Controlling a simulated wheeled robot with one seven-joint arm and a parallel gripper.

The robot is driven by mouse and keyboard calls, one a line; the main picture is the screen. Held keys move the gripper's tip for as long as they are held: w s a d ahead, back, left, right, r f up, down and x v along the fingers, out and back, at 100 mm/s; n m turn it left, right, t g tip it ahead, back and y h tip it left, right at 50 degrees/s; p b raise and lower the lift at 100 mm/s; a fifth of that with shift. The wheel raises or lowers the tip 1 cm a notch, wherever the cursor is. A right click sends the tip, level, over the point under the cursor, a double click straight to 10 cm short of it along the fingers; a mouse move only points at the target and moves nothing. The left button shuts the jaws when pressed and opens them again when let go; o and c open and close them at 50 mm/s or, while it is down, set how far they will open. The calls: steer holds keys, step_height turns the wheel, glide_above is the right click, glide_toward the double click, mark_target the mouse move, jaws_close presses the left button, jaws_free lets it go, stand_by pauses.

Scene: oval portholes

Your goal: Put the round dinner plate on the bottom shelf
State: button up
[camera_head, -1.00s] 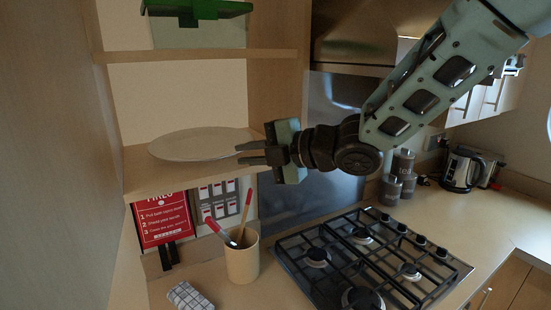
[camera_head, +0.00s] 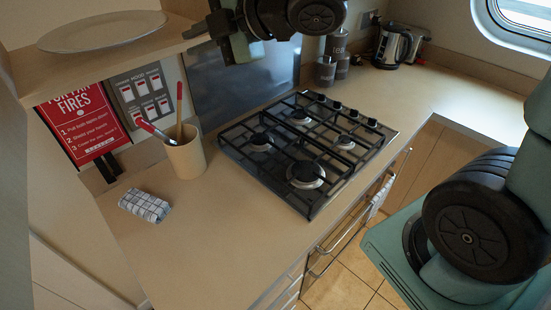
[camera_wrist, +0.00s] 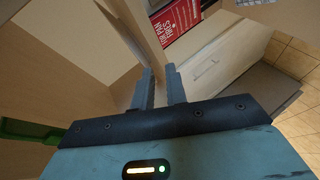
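The round dinner plate (camera_head: 104,32) is pale and lies flat on the bottom wooden shelf (camera_head: 62,77), at the upper left of the head view. My gripper (camera_head: 194,30) is at the top edge of the head view, just right of the plate and apart from it. In the wrist view my gripper's two fingers (camera_wrist: 161,80) stand apart with a narrow empty gap. The plate does not show in the wrist view.
Below the shelf are a red fire sign (camera_head: 83,122), a utensil cup (camera_head: 185,155) and a folded checked cloth (camera_head: 144,206). A gas hob (camera_head: 305,150) is to the right. A kettle (camera_head: 392,46) stands at the back.

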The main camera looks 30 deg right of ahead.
steer(key=s+f+m+g+h, duration=0.4)
steer(key=s+f+m, duration=0.3)
steer(key=s, duration=0.5)
steer(key=s+f+m+g+h, duration=0.4)
steer(key=s+f+m+g, duration=0.2)
steer(key=s, duration=0.7)
steer(key=shift+s+d+f+m, duration=0.15)
steer(key=shift+d+f+m, duration=0.35)
steer(key=shift+m, duration=0.4)
steer(key=shift+f, duration=0.2)
